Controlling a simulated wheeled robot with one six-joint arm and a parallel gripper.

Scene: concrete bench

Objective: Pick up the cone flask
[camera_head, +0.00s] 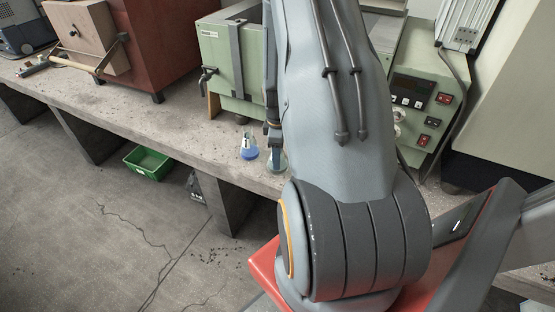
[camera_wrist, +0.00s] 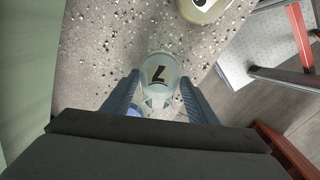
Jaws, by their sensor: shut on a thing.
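A clear, pale cone flask (camera_wrist: 160,70) with a dark mark stands out between my two fingers in the wrist view. My gripper (camera_wrist: 160,100) is shut on it. In the head view the flask (camera_head: 276,161) shows at the bench's front edge, partly hidden by my arm. My gripper (camera_head: 275,150) comes down onto it from above. I cannot tell whether the flask's base touches the bench.
A flask with blue liquid (camera_head: 249,148) stands close on the left on the concrete bench (camera_head: 190,130). A yellowish round vessel (camera_wrist: 203,8) lies beyond in the wrist view. A green machine (camera_head: 225,60) stands behind. A green crate (camera_head: 148,162) is on the floor.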

